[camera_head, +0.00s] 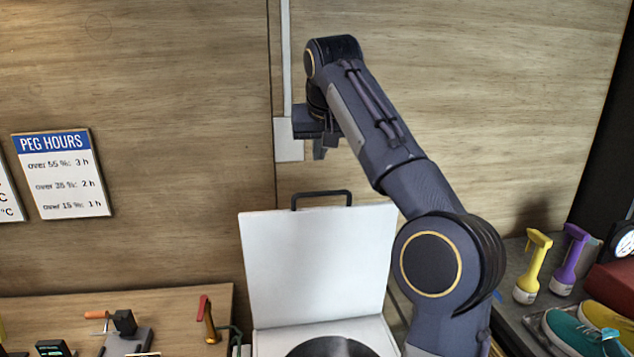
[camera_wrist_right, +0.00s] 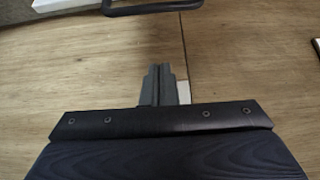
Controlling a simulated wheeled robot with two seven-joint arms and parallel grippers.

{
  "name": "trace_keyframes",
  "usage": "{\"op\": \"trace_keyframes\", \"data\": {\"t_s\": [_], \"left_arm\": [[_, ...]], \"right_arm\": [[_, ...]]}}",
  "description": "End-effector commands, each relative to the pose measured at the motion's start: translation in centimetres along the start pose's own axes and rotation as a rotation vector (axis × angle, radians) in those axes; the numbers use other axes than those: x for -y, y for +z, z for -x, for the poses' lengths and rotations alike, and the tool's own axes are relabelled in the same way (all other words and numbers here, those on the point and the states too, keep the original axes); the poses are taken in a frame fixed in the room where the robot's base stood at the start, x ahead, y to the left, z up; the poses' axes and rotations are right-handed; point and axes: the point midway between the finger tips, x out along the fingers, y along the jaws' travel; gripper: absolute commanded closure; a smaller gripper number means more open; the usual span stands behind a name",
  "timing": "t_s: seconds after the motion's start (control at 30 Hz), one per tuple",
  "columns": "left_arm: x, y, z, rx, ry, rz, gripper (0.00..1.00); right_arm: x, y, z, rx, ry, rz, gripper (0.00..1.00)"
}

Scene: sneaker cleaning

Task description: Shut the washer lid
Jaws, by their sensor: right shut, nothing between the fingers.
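The white washer lid (camera_head: 318,262) stands open and upright in the head view, with a dark handle (camera_head: 322,197) along its top edge. Below it is the washer body (camera_head: 375,335) with a dark round opening, cut off by the frame's bottom. My right gripper (camera_head: 320,150) is above the lid's top edge, apart from the handle, with its fingers pointing down. In the right wrist view the fingers (camera_wrist_right: 165,72) are closed together and empty, and the handle (camera_wrist_right: 152,8) shows beyond them at the top. My left gripper is not in view.
A wooden wall stands behind, with a white conduit and box (camera_head: 289,142). At right, a grey counter holds a yellow spray bottle (camera_head: 533,268), a purple spray bottle (camera_head: 570,260) and teal sneakers (camera_head: 568,333). At left, a wooden bench (camera_head: 175,305) holds small tools.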

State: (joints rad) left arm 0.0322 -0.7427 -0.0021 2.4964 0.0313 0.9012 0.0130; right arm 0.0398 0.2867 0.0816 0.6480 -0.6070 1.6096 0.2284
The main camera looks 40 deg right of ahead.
Motion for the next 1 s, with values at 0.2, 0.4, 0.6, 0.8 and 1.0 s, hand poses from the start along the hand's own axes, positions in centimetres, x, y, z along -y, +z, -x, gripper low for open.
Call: {"op": "trace_keyframes", "data": {"t_s": [0.2, 0.4, 0.6, 0.8, 1.0], "left_arm": [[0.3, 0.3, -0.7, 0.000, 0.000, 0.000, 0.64], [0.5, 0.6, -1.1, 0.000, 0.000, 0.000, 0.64], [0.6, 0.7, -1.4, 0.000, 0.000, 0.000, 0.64], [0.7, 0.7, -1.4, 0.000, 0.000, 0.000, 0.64], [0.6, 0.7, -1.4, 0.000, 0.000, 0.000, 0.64]], "right_arm": [[-0.1, 0.2, -5.0, 0.005, 0.002, 0.001, 1.00], [-0.1, 1.2, -7.2, -0.002, -0.002, 0.001, 1.00], [0.0, 3.2, -6.4, -0.001, -0.002, 0.001, 1.00], [0.0, 3.9, -6.2, 0.000, -0.001, 0.001, 1.00], [0.0, 3.8, -6.1, 0.000, -0.001, 0.000, 1.00]]}}
